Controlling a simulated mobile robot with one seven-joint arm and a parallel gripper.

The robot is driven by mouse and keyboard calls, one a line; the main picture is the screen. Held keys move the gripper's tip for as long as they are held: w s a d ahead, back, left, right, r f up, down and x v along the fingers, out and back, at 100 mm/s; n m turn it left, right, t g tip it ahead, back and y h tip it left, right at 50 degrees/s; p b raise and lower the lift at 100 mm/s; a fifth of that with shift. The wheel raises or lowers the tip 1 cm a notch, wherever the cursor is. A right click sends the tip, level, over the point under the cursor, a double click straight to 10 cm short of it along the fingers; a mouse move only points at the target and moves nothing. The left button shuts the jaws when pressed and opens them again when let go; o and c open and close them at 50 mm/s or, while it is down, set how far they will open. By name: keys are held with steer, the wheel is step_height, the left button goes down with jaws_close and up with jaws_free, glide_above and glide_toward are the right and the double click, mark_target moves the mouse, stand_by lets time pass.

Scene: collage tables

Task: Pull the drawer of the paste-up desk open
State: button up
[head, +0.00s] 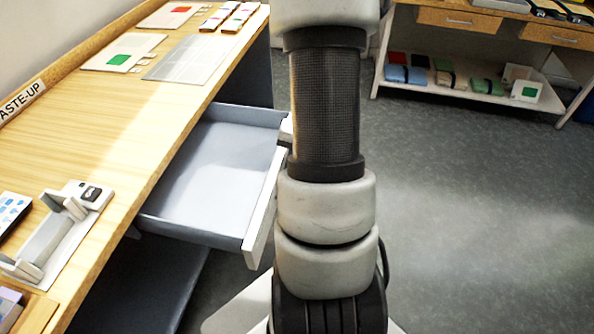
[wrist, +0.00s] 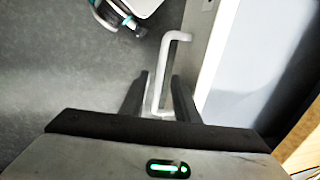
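The paste-up desk (head: 135,110) has a wooden top and fills the left of the head view. Its grey drawer (head: 215,170) stands well out from under the top, with an empty inside and a pale front (head: 264,205). In the wrist view the drawer front (wrist: 212,60) runs beside a white bar handle (wrist: 166,70). My gripper (wrist: 161,82) has its two dark fingers apart, one on each side of the handle. Gaps show between the fingers and the bar, so it is open around the handle. In the head view my arm hides the gripper and the handle.
Sheets and cards (head: 118,52) and a grey-and-white device (head: 50,235) lie on the desk top. A second table (head: 450,18) with a lower shelf (head: 455,90) of folded items stands at the back right. The grey floor (head: 470,200) on the right is clear.

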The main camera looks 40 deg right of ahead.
step_height(320, 180, up, 17)
steer(key=s+d+p, duration=0.2)
steer(key=p, duration=0.3)
steer(key=shift+s, duration=0.3)
stand_by(0.4)
